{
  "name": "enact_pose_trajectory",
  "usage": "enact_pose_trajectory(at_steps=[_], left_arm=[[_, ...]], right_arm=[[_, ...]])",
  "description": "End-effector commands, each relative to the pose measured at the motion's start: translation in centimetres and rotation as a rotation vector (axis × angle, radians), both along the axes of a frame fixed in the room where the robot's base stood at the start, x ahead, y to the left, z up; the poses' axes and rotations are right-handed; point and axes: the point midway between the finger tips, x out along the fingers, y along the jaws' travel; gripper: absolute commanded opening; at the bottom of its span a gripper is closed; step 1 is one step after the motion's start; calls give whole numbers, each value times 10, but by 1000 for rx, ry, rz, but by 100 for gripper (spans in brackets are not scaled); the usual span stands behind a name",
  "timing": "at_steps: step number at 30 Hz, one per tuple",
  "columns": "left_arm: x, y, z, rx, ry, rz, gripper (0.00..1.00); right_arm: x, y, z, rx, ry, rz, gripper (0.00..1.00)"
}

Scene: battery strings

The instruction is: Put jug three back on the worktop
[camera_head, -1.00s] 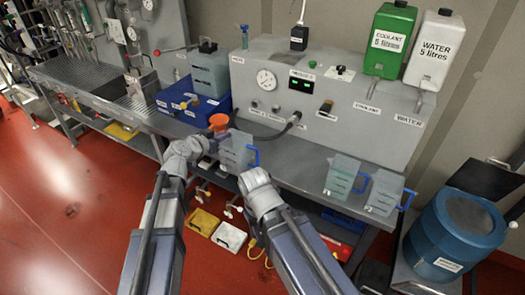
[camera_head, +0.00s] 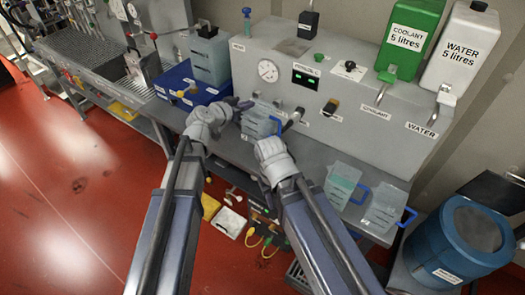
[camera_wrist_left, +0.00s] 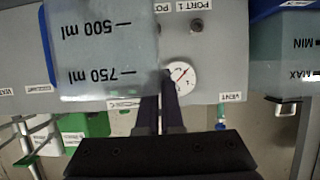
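A clear jug with a blue handle (camera_head: 262,120) is in front of the grey panel, between my two wrists. No number is legible on it, so I cannot confirm it is jug three. It shows close up in the left wrist view (camera_wrist_left: 105,50), with 500 ml and 750 ml marks. Whether the jug touches the worktop (camera_head: 312,158) is unclear.
Two more jugs, one (camera_head: 340,185) and another (camera_head: 385,210), stand on the worktop at right. A blue crate (camera_head: 178,88) lies left, near a tall clear container (camera_head: 210,58). The panel's gauge (camera_head: 268,70) is behind. A blue drum (camera_head: 462,240) stands at far right.

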Motion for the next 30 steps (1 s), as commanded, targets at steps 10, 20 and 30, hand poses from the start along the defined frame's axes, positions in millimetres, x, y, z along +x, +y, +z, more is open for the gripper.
enact_pose_trajectory(at_steps=[10, 20, 30], left_arm=[[0, 0, -29, 0, 0, 0, 0], [0, 0, -65, -1, 1, 0, 0], [0, 0, -84, 0, 0, 0, 0]], right_arm=[[0, 0, -29, 0, 0, 0, 38], [0, 0, -65, 0, 0, 0, 38], [0, 0, -84, 0, 0, 0, 38]])
